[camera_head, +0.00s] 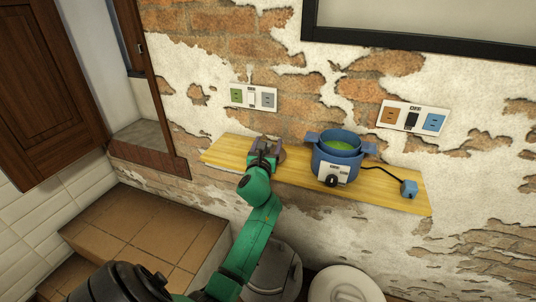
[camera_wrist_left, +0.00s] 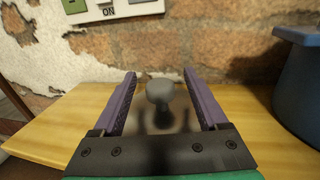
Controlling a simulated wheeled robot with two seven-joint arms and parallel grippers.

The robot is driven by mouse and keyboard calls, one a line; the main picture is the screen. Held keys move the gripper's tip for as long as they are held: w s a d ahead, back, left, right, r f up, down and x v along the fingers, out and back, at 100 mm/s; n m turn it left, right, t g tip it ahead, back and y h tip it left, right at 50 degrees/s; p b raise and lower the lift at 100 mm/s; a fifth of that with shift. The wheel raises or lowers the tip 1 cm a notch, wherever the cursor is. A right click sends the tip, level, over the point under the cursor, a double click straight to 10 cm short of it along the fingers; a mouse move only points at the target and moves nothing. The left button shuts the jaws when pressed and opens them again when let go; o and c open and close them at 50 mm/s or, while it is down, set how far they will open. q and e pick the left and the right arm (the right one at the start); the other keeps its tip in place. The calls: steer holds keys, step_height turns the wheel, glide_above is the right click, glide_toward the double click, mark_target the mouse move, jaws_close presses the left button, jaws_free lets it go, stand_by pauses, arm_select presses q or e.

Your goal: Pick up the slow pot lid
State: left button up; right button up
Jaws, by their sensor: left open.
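The slow pot lid, with a grey round knob (camera_wrist_left: 160,92), is on the wooden shelf in the left wrist view. Its knob is between the two purple fingers of my left gripper (camera_wrist_left: 158,95), with a gap on each side. The gripper is open. The lid's lower part is dark and blurred, partly hidden by the gripper body. In the head view my left gripper (camera_head: 265,146) is over the shelf, left of the pot, and mostly covers the lid (camera_head: 281,154). The blue slow pot (camera_head: 322,158) stands uncovered with green contents. My right gripper is not in view.
The narrow wooden shelf (camera_head: 385,190) runs along the brick wall. The pot's body (camera_wrist_left: 298,90) stands to the right in the wrist view. A cord leads to a blue plug (camera_head: 409,188) at the shelf's right end. Wall sockets (camera_head: 253,97) are above. The shelf's left end is clear.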

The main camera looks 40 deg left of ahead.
arm_select(q)
jaws_close()
